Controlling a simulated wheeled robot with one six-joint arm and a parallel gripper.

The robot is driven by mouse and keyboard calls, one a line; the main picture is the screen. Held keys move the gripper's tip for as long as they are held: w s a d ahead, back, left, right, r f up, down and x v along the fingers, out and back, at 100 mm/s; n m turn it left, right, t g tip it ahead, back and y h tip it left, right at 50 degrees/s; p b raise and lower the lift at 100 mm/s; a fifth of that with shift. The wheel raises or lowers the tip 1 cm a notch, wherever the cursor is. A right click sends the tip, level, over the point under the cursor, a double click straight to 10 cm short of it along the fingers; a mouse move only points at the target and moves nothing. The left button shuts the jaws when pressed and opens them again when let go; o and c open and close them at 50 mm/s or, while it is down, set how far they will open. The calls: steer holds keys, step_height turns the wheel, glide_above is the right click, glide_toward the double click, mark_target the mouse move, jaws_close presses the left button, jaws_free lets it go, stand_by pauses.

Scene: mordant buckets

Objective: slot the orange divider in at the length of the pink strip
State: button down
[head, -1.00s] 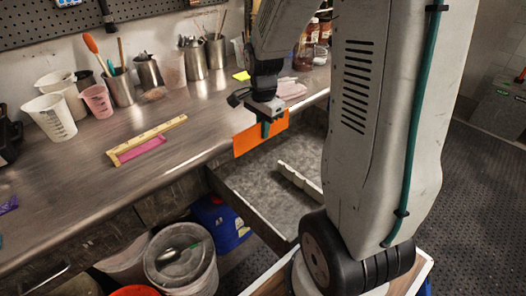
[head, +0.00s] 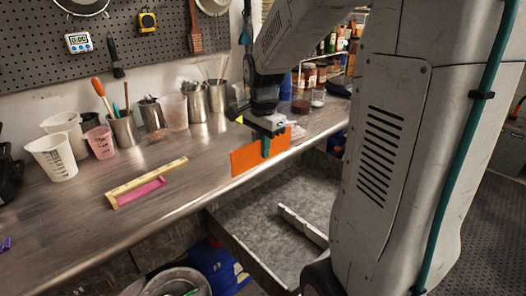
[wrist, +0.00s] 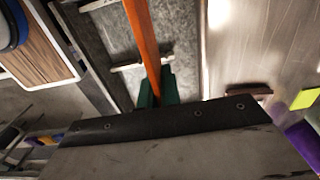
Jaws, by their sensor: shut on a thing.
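My gripper (head: 267,145) is shut on the orange divider (head: 246,160), a flat plate hanging upright below the green fingertips. In the wrist view the divider (wrist: 141,38) shows edge-on, pinched between the green fingers (wrist: 158,92). In the head view it appears in front of the bench edge, near the open drawer (head: 262,225). The pink strip (head: 143,191) lies on the bench at left, along a yellow ruler (head: 148,181). A pale notched rail (head: 302,226) lies in the grey drawer; a pale rail (wrist: 130,66) also crosses behind the divider in the wrist view.
Metal pots of tools (head: 125,132), a white measuring jug (head: 52,158) and a pink cup (head: 101,142) stand along the back of the bench. Below it are a blue container (head: 212,262) and a bucket (head: 178,283). The bench front is mostly clear.

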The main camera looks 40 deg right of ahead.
steer(key=shift+r, duration=2.2)
